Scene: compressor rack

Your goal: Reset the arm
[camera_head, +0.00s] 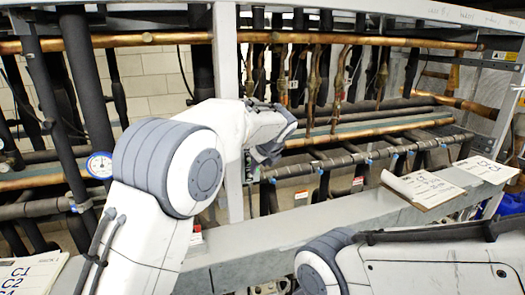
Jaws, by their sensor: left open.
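My left arm rises from the bottom left, with a big white and grey joint in front of the rack. My left gripper (266,152) is at the end of this arm, by the rack's upright post, and its jaws are small and dark in this view. It is open, and I see nothing held in it. My right arm lies low across the bottom right, and its gripper is not in view.
The compressor rack has a grey upright post (228,50), copper pipes (370,130) and black insulated pipes (85,80). A pressure gauge (99,165) is at left. A clipboard with paper (423,187) lies on the grey beam (330,218). Labelled sheets (25,272) show bottom left.

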